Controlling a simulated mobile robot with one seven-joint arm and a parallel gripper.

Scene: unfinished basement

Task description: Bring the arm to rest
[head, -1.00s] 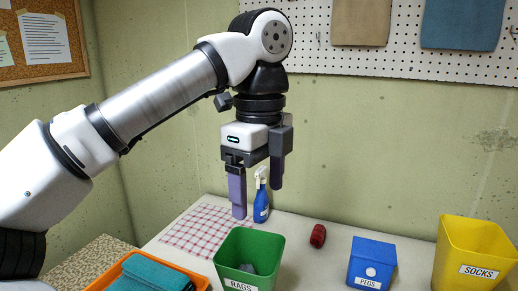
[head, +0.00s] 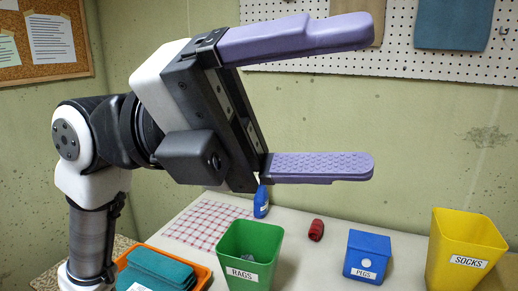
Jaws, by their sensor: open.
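My gripper (head: 358,102) is raised in front of the back wall and points to the right. Its two purple fingers are wide apart, with nothing between them. It is above the table (head: 298,252) and apart from everything on it. My arm comes up from the lower left and bends over to the gripper. The gripper hides the top of the blue spray bottle (head: 261,204).
On the table stand a green rags bin (head: 248,245) with something grey inside, a blue pegs box (head: 367,257) and a yellow socks bin (head: 463,250). A red object (head: 316,230), a checked cloth (head: 205,224) and an orange tray (head: 199,270) with folded teal cloth (head: 160,268) are also there.

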